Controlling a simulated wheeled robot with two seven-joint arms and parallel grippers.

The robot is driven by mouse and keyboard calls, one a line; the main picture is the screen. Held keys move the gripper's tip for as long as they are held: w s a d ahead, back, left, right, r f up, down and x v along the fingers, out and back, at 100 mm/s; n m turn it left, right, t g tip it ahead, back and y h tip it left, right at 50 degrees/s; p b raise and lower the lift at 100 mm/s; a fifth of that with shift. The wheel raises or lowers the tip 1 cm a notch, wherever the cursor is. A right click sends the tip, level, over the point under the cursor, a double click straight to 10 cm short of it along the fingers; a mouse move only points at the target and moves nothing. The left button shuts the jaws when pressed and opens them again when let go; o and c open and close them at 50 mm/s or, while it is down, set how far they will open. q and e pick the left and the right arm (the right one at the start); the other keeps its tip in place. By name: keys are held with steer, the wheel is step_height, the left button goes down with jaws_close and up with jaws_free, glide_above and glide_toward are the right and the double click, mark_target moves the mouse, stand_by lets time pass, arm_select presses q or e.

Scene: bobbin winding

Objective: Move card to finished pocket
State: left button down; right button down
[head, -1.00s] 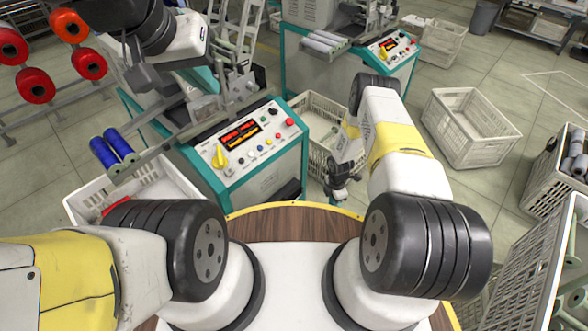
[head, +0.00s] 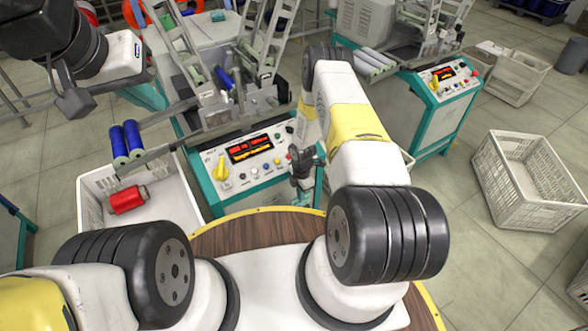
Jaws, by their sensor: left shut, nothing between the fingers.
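I cannot make out the card or the finished pocket in the head view. My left gripper (head: 75,103) hangs at the upper left beside its white wrist, left of the near winding machine. It is shut, with nothing seen in it. My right gripper (head: 303,163) is small and dark, in front of the right end of the near machine's control panel (head: 249,153).
A white crate (head: 168,207) with a red bobbin (head: 128,199) stands in front of the near machine at left. Two blue bobbins (head: 126,141) lie above it. A second machine (head: 440,100) is at back right. An empty crate (head: 527,182) stands on open floor at right.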

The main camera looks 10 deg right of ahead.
mark_target(300, 204)
steer(key=shift+w+a+f, duration=0.1)
steer(key=shift+f, duration=3.3)
steer(key=shift+f, duration=2.9)
steer(key=shift+f, duration=0.5)
steer(key=c, duration=1.5)
jaws_free()
steer(key=shift+c, duration=0.2)
steer(key=shift+r, duration=3.9)
